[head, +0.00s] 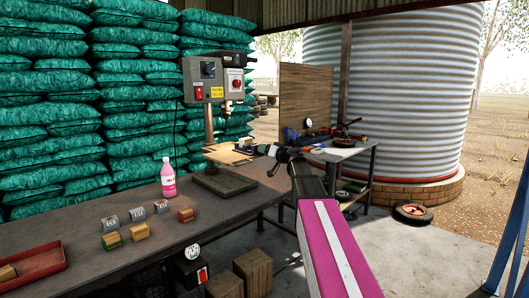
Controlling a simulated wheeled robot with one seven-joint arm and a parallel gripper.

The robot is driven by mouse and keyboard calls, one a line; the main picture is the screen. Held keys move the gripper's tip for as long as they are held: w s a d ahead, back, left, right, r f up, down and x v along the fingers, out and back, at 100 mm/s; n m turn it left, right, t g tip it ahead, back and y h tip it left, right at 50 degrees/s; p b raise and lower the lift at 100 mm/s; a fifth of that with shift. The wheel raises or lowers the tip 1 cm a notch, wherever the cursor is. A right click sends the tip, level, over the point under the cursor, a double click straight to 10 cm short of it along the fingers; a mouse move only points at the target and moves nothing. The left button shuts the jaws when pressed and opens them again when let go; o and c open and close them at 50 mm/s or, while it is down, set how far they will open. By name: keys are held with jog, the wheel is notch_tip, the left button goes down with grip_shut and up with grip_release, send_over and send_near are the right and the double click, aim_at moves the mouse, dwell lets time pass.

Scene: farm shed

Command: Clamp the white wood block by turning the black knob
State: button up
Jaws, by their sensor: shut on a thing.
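A drill press with a grey control box (213,80) stands on the workbench. A pale wood piece, which looks like the white wood block (227,154), lies on its raised table. My gripper (256,149) reaches in from the right, level with that table and touching or very near its right side. It appears shut on the black knob, a small dark part at its fingertips. The knob is mostly hidden by the gripper and too small to see clearly. I cannot tell whether the clamp touches the block.
The workbench (135,245) holds a pink bottle (168,180), several small blocks and a red tray (32,265) at left. A second table (345,150) with tools stands behind my arm. Green sacks (50,110) are stacked behind. A wheel (412,213) lies on the floor at right.

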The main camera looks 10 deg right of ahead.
jog(key=m, duration=0.4)
jog(key=shift+m, duration=0.3)
jog(key=m, duration=0.4)
jog(key=shift+d, duration=0.1)
jog(key=o, duration=1)
jog(key=shift+m, duration=0.4)
jog(key=v, duration=0.9)
